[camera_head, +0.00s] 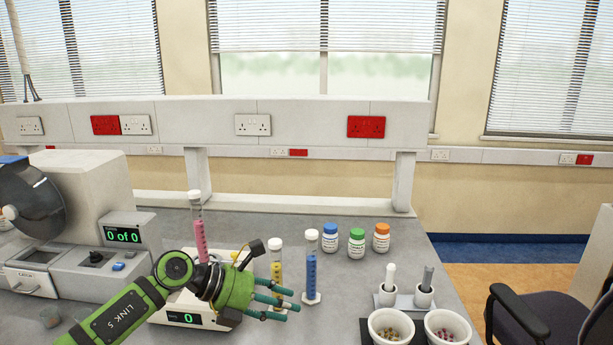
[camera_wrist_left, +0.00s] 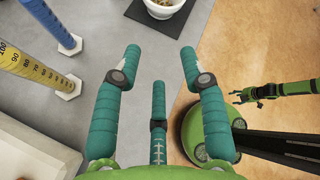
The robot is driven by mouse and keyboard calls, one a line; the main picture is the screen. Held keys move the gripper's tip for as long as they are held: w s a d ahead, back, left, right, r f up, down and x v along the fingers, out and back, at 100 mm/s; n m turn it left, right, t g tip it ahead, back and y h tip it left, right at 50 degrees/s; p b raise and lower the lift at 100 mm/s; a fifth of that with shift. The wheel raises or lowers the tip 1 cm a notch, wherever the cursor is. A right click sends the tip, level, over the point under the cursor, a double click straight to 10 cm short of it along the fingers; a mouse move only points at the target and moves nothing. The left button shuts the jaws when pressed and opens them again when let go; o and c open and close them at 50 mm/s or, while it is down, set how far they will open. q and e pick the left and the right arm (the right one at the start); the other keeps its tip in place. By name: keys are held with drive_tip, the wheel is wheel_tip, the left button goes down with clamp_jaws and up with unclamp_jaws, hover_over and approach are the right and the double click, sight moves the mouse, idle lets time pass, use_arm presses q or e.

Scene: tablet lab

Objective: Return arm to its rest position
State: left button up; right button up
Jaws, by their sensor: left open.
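My left gripper (camera_head: 284,300) reaches in from the lower left in the head view, over the bench beside the weighing scale (camera_head: 186,317), whose display reads 0. Its teal fingers are spread and empty, and they also show in the left wrist view (camera_wrist_left: 162,85). In the head view the fingers overlap the lower part of the cylinder with yellow contents (camera_head: 276,262), but I cannot tell that they touch. In the wrist view the cylinders stand apart from the fingers. My right gripper (camera_wrist_left: 245,97) shows small at the right of the wrist view; its jaw state is unclear.
A cylinder with blue contents (camera_head: 312,268) and one with pink contents (camera_head: 199,235) stand nearby. Three capped bottles (camera_head: 357,245) stand behind. Two mortars with pestles (camera_head: 424,295) and white bowls (camera_head: 447,325) are at the right. A counting machine (camera_head: 75,270) fills the left.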

use_arm(q)
drive_tip(key=s+d+r+n+t+h, duration=0.2)
drive_tip(key=d+r+n+t+h, duration=0.15)
drive_tip(key=d+h, duration=0.3)
drive_tip(key=a+n+t+y, duration=0.95)
drive_tip(key=n+t, duration=0.35)
drive_tip(key=n, duration=1)
drive_tip(key=s+a+f+n+g+y, duration=0.3)
drive_tip(key=s+a+f+n+y, duration=0.15)
drive_tip(key=f, duration=0.25)
drive_tip(key=s+a+f+n+g+y, duration=0.2)
drive_tip(key=s+a+f+n+y, duration=0.15)
drive_tip(key=f+n, duration=0.3)
drive_tip(key=s+a+f+n+g, duration=0.2)
drive_tip(key=s+f+g, duration=0.35)
drive_tip(key=s, duration=0.65)
drive_tip(key=s+a+f+n+g, duration=0.15)
drive_tip(key=s+f+g, duration=0.45)
drive_tip(key=s, duration=0.6)
wheel_tip(320, 180, down, 25)
drive_tip(key=s, duration=0.2)
drive_tip(key=s+a+f+g, duration=0.1)
drive_tip(key=s+a+f, duration=0.1)
drive_tip(key=s+f, duration=1.1)
drive_tip(key=shift+s+a+f+g, duration=0.15)
drive_tip(key=shift+s+a+g, duration=0.25)
drive_tip(key=shift+s, duration=0.65)
use_arm(e)
drive_tip(key=shift+s+d, duration=0.1)
drive_tip(key=shift+s, duration=1)
